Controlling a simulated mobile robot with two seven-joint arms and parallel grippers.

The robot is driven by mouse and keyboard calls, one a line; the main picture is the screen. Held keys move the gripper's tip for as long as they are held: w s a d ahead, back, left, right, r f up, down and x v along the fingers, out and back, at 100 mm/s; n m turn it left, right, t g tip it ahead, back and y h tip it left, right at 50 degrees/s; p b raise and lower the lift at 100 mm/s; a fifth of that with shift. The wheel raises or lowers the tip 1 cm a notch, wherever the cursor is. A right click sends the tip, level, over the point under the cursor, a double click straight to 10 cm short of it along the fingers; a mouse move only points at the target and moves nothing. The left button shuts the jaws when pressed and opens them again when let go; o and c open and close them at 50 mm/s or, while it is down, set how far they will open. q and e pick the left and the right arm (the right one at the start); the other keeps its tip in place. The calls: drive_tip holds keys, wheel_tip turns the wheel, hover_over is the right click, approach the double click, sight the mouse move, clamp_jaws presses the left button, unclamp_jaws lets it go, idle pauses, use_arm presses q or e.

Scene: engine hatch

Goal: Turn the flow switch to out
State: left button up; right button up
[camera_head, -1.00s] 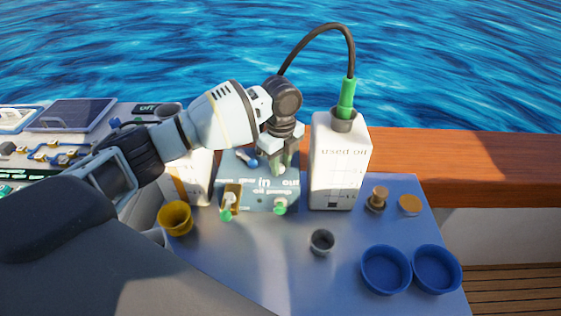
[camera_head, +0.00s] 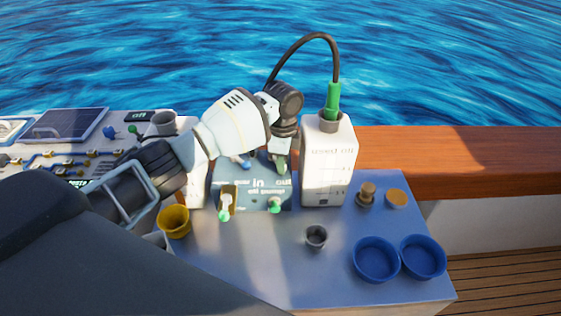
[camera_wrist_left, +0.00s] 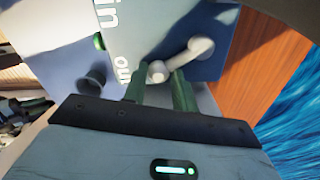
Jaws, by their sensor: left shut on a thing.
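The teal oil pump box (camera_head: 232,187) stands on the bench between two white containers. In the left wrist view, its face (camera_wrist_left: 150,22) carries the words "in" and "out". The flow switch (camera_wrist_left: 183,61) is a pale grey lever there, with a round pivot and a knob end by "out". My left gripper (camera_wrist_left: 159,77) has its dark green fingers shut on the knob end of this lever. In the head view, my left gripper (camera_head: 281,163) reaches the pump's top right from behind the wrist, which hides part of the pump. My right gripper is not in view.
A white used oil container (camera_head: 327,175) with a green nozzle and black hose stands close right of the pump. A yellow cup (camera_head: 174,221), a small grey cup (camera_head: 316,236) and blue bowls (camera_head: 376,260) sit on the bench. Its front middle is clear.

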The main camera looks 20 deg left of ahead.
use_arm(q)
drive_tip(key=shift+a+f, duration=0.1)
drive_tip(key=shift+a, duration=0.1)
drive_tip(key=o, duration=1)
drive_tip(key=shift+a, duration=0.1)
drive_tip(key=shift+c, duration=0.2)
drive_tip(key=shift+d, duration=0.2)
drive_tip(key=shift+r, duration=0.4)
drive_tip(key=shift+a+r, duration=0.1)
drive_tip(key=shift+r, duration=3.5)
